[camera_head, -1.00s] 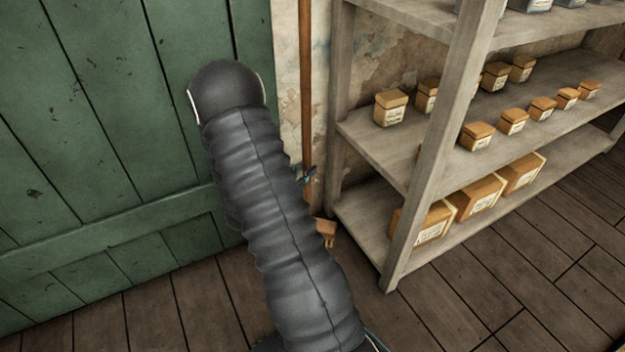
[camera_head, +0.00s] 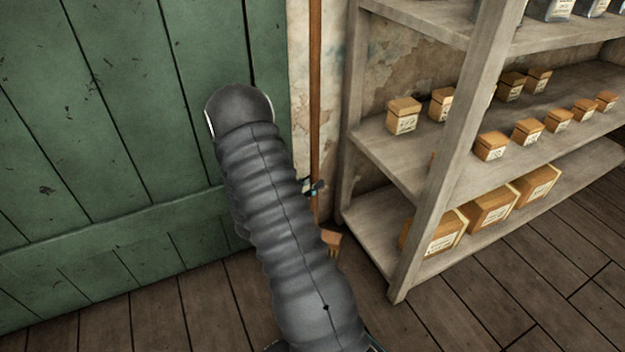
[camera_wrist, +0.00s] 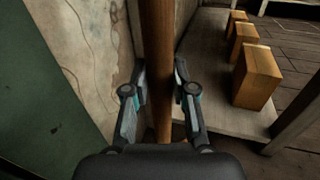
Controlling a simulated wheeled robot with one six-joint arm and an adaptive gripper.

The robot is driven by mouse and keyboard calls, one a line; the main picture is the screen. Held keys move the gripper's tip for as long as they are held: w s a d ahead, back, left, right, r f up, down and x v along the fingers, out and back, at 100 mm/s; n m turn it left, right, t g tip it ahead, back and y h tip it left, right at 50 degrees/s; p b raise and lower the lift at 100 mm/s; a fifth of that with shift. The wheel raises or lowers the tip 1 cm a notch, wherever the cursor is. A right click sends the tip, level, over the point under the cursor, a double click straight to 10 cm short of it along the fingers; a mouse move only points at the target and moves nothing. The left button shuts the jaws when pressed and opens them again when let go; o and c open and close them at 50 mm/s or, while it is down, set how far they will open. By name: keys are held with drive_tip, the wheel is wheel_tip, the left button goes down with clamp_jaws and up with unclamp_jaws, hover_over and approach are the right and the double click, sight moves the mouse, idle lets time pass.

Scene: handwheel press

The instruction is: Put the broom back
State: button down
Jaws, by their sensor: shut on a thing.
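The broom (camera_head: 316,90) stands upright between the green door and the shelf, its brown handle running up out of the head view. The lower end of the broom (camera_head: 331,243) shows near the floor, partly behind my arm. My gripper (camera_head: 314,188) is at the handle, mostly hidden behind my arm in the head view. In the wrist view my gripper (camera_wrist: 160,90) has one finger on each side of the broom handle (camera_wrist: 157,40) and is shut on it. I cannot tell whether the broom touches the floor.
A green plank door (camera_head: 100,120) fills the left. A grey wooden shelf (camera_head: 450,170) with small boxes, larger boxes and jars stands close at right. Peeling wall (camera_head: 385,60) lies behind. Bare plank floor (camera_head: 500,290) is clear at front right.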

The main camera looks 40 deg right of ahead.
drive_tip(key=shift+w+f, duration=0.2)
drive_tip(key=shift+f, duration=0.85)
drive_tip(key=shift+f+b, duration=0.15)
drive_tip(key=shift+b, duration=0.2)
drive_tip(key=c, duration=0.9)
unclamp_jaws()
drive_tip(key=shift+c, duration=0.2)
